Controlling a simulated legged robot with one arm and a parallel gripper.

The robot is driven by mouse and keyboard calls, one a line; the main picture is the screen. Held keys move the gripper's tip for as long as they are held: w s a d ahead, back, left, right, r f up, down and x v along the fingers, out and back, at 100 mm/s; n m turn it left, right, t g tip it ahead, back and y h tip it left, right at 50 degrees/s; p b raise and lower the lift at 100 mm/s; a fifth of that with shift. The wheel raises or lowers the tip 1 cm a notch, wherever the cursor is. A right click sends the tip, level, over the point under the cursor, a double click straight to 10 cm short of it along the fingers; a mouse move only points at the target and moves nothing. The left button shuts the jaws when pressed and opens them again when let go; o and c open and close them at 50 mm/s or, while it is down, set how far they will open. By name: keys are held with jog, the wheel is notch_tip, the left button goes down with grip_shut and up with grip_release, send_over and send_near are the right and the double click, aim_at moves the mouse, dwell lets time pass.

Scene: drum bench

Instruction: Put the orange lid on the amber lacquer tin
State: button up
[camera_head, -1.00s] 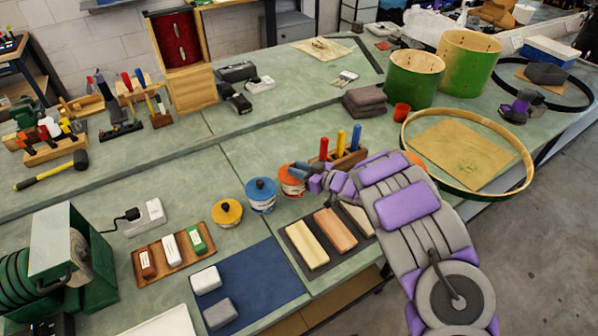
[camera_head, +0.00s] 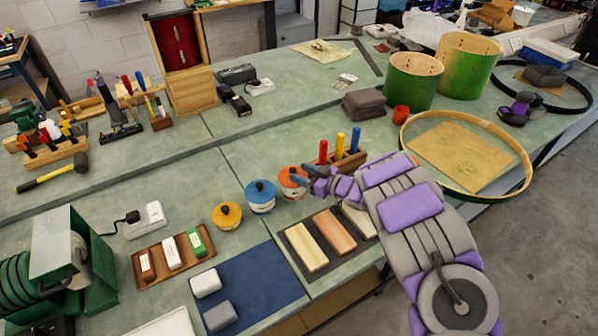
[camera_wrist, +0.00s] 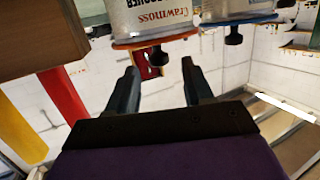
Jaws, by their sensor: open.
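An orange lid (camera_head: 290,174) with a dark knob sits on a pale, labelled tin (camera_head: 291,191) beside the pen block. The wrist view, which looks inverted, shows the orange lid's rim (camera_wrist: 150,39) and its knob (camera_wrist: 158,57). My gripper (camera_wrist: 160,82) is open, its two fingers apart and pointing toward this lid. The knob appears between them in that view, but I cannot tell contact. My gripper (camera_head: 303,180) partly covers the lid and tin in the head view. A blue-lidded tin (camera_head: 260,204) and a low yellow lid (camera_head: 227,215) stand to the left. I cannot tell which container is amber.
A wooden block with red, yellow and blue pegs (camera_head: 346,158) stands just behind my gripper. A dark tray with several bars (camera_head: 287,230) lies in front.

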jog(key=p+v, duration=0.2)
jog(key=v, duration=0.8)
jog(key=shift+d, duration=0.2)
jog(key=w+d+r+m+t+h, duration=0.25)
jog(key=d+r+h, duration=0.2)
jog(key=d, duration=0.25)
jog(key=w+d+r+m+t+h, duration=0.1)
jog(key=w+d+r+h, duration=0.3)
jog(key=d, duration=0.3)
jog(key=s+d+r+m+g+h, duration=0.2)
jog(key=s+d+r+m+h, duration=0.1)
jog(key=s+d+r+h, duration=0.3)
jog(key=s+d+r+m+g+h, duration=0.1)
jog(key=s+d+r+m+h, duration=0.3)
jog(key=s, duration=0.4)
jog(key=s+a+f+g+y, duration=0.1)
jog(key=s+a+g, duration=0.4)
jog(key=s, duration=1.3)
jog(key=s+a+f+g+y, duration=0.1)
jog(key=s+a+g+y, duration=0.3)
jog(key=s+a, duration=0.7)
jog(key=s+m+g, duration=0.1)
jog(key=s, duration=0.7)
jog(key=shift+g, duration=0.35)
jog(key=shift+w+f+y, duration=0.1)
jog(key=shift+f+y, duration=0.05)
jog(key=shift+y, duration=0.1)
